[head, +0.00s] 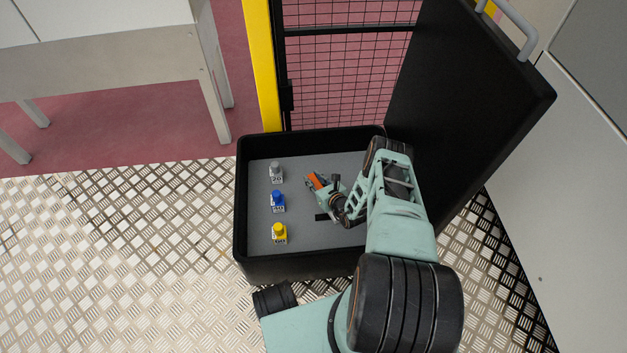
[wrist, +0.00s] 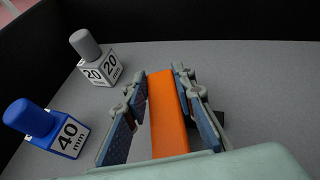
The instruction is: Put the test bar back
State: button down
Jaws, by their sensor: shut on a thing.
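An orange bar, the only bar in view, is between the fingers of my gripper (head: 320,184) in the head view. In the wrist view the orange bar (wrist: 168,115) lies lengthwise between the two blue-padded fingers of my gripper (wrist: 161,80), which is shut on it. The bar is over the grey floor (head: 302,238) of an open black case (head: 243,215). A dark slot (head: 321,217) shows in this floor just in front of the gripper. Another dark patch (wrist: 218,117) shows right of the fingers in the wrist view. I cannot tell whether the bar touches the floor.
Left of the gripper stand a grey block marked 20 (head: 276,173), a blue block (head: 278,200) marked 40 in the wrist view, and a yellow block (head: 279,233). The case's raised lid (head: 465,100) stands at right. A mesh fence (head: 345,70) is behind.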

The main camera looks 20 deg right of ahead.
jog(key=shift+f, duration=0.1)
jog(key=c, duration=1.6)
grip_release()
